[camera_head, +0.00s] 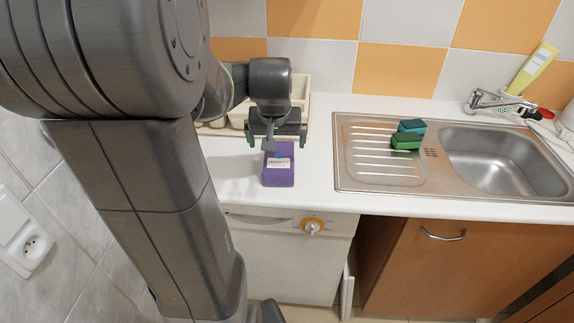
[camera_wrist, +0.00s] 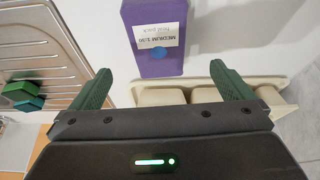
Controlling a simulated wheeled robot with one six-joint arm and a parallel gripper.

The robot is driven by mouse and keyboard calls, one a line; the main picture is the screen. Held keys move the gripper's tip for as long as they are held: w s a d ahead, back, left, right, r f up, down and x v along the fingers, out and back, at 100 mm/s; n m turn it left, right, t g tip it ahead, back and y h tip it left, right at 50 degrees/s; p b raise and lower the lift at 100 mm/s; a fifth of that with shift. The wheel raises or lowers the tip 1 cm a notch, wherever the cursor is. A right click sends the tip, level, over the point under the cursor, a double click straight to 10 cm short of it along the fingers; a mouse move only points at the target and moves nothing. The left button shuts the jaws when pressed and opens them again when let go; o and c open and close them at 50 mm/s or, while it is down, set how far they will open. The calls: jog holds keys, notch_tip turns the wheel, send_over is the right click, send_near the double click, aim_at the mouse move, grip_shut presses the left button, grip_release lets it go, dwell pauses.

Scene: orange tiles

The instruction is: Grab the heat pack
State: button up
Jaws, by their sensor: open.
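The heat pack is a purple box (camera_head: 279,172) with a white label, lying on the white counter left of the sink. In the wrist view the purple box (camera_wrist: 153,50) is at the top centre, and its label reads "heat pack" beside a blue dot. My gripper (camera_head: 276,139) is open and empty, above the back end of the box. In the wrist view its two green fingers (camera_wrist: 169,84) are spread apart, with the box beyond and between them. The gripper hides part of the box's back end in the head view.
A cream compartment tray (camera_head: 300,86) stands against the tiled wall behind the gripper. To the right are a metal sink (camera_head: 493,160) and green and teal sponges (camera_head: 406,139) on its drainer. The counter around the box is clear at left and right.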

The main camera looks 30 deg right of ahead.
aim_at(279, 157)
jog(key=x, duration=1.1)
jog(key=shift+d, duration=0.15)
jog(key=shift+c, duration=0.4)
jog(key=shift+r, duration=0.15)
jog(key=c, duration=1.2)
